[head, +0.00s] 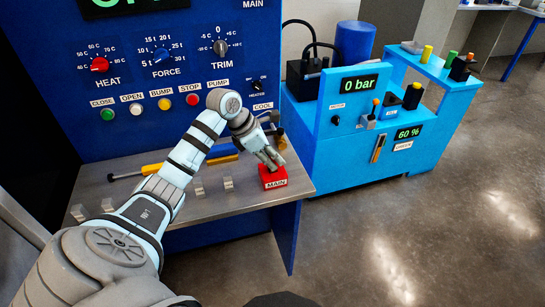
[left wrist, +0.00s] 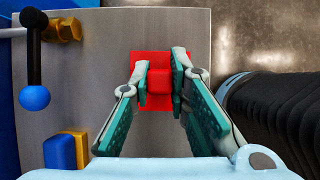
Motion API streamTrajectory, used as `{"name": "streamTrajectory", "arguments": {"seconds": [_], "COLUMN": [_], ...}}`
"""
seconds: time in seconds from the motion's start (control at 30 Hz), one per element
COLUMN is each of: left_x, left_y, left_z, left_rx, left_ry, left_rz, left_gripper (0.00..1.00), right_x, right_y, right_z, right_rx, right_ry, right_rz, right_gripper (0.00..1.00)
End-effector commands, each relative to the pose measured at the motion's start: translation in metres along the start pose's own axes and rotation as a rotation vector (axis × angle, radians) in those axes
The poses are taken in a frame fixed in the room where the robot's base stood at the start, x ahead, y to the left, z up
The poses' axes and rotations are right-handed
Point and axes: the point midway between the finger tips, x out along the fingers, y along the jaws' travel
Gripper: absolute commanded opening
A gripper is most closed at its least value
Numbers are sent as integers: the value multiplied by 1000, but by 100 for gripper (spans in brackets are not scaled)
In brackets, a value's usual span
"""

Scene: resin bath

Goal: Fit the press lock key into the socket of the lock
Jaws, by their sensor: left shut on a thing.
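A red block labelled MAIN (head: 274,180) sits at the right front corner of the grey bench, and its red top also shows in the left wrist view (left wrist: 152,57). My left gripper (head: 271,160) is directly over it, pointing down. In the left wrist view its two fingers (left wrist: 162,78) are shut on a small red piece (left wrist: 160,82), which looks like the key. The piece lines up over the red block. Both are the same red, so I cannot tell whether it is seated in a socket or just above. The socket is hidden. My right gripper is not in view.
A lever with a blue ball (left wrist: 35,97) and a blue-yellow block (left wrist: 60,151) lie left of the gripper. A light blue machine (head: 345,150) stands to the right.

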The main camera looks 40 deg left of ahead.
Motion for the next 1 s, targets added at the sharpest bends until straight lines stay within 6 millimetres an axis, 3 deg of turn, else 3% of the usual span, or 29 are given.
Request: {"name": "streamTrajectory", "arguments": {"seconds": [0.03, 0.17, 0.53, 0.67, 0.9, 1.0], "left_x": [1, 0, -6, -31, -96, -113], "left_y": [0, 0, 1, 2, 1, 0], "left_z": [-1, 0, -1, -1, -1, -1], "left_rx": [0, 0, 1, 2, 1, 1], "left_ry": [0, 0, 1, 1, 1, 1], "left_rz": [0, 0, 2, 6, 5, 2], "left_gripper": [18, 38, 40, 40, 40, 40], "right_x": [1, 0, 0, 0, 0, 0], "right_y": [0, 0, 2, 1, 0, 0], "right_z": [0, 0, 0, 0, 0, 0], "right_rx": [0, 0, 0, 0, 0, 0], "right_ry": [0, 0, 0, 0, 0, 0], "right_rz": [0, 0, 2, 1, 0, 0], "right_gripper": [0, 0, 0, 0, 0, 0]}}
